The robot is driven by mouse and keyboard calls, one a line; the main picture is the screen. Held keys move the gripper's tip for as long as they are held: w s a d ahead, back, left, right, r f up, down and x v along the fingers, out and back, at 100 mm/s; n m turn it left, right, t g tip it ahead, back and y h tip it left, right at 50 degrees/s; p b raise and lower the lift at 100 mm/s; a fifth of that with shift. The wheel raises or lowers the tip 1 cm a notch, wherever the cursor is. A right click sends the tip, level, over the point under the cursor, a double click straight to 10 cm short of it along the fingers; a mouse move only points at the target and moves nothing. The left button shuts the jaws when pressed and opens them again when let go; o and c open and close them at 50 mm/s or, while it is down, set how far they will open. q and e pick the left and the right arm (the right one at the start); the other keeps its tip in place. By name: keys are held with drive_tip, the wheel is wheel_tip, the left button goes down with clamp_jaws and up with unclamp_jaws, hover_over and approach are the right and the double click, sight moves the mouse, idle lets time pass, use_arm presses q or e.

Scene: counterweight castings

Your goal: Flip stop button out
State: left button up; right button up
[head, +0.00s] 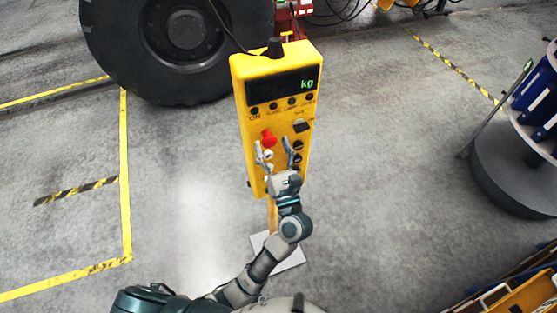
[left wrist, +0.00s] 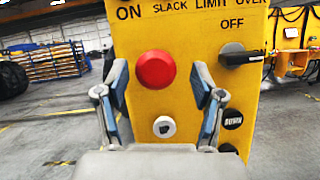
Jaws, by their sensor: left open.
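The red stop button (head: 268,138) is a round knob on the front of a yellow control box (head: 243,128). In the left wrist view the red button (left wrist: 156,69) sits ahead between the fingers, a little beyond the tips. A white button (left wrist: 164,127) is below it. My left gripper (head: 274,148) is open and empty in front of the box, just below the red button; its two fingers (left wrist: 161,92) stand either side of the buttons in the left wrist view. I cannot tell whether a finger touches the panel. My right gripper is not in view.
A dark switch lever (left wrist: 241,57) marked OFF and a black button (left wrist: 233,119) are right of the fingers. A large tyre (head: 180,40) stands behind left. A round grey base with blue parts (head: 515,170) is at right. Floor between is clear.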

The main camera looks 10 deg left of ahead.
use_arm(q)
drive_tip(key=v, duration=1.1)
drive_tip(key=shift+s+d, duration=0.25)
drive_tip(key=shift+d, duration=0.05)
drive_tip(key=shift+a+f, duration=0.1)
drive_tip(key=shift+a, duration=0.05)
